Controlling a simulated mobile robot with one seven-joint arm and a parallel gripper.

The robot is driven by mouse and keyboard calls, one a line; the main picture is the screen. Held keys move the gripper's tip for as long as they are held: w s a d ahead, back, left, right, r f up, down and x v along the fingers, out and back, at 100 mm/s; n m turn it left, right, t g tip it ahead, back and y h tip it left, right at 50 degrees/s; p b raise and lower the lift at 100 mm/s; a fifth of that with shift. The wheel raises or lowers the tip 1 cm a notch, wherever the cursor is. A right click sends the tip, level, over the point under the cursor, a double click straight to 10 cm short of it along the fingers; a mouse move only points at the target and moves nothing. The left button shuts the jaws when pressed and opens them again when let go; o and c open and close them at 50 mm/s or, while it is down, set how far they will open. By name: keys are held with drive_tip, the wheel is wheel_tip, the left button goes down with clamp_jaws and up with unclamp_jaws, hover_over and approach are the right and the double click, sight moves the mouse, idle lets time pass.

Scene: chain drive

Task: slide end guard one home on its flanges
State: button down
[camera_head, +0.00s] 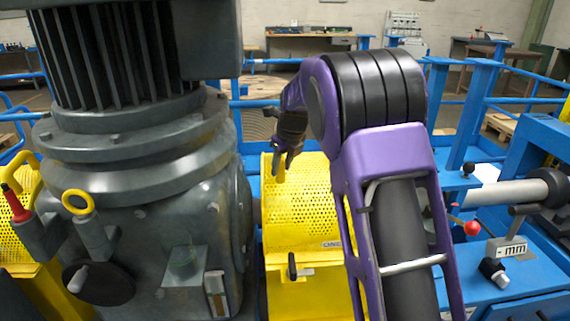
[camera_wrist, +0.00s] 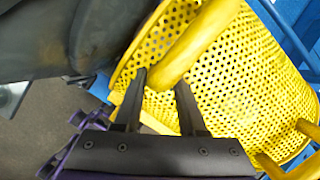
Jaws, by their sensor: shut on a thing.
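End guard one is a yellow perforated curved cover (camera_head: 295,205) in the middle of the head view, right of the grey motor housing. A small label sits low on its front, too small to read surely. In the wrist view the guard (camera_wrist: 235,85) fills the right side, with a thick yellow bar handle (camera_wrist: 195,45) at its near end. My gripper (camera_head: 283,165) is at the guard's upper left; in the wrist view its two black fingers (camera_wrist: 162,82) are shut on the handle. The flanges and the guard's seating cannot be made out.
The large grey motor and gearbox (camera_head: 150,205) stand close on the left. Another yellow guard (camera_head: 20,230) shows at the far left. Blue frame rails (camera_head: 465,110) surround the area. A red-knobbed lever (camera_head: 472,228) and a grey shaft (camera_head: 510,192) are on the right.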

drive_tip(key=shift+a+r, duration=0.1)
drive_tip(key=shift+a, duration=0.15)
drive_tip(key=shift+c, duration=2.2)
unclamp_jaws()
drive_tip(key=shift+o, duration=0.2)
drive_tip(key=shift+d, duration=0.1)
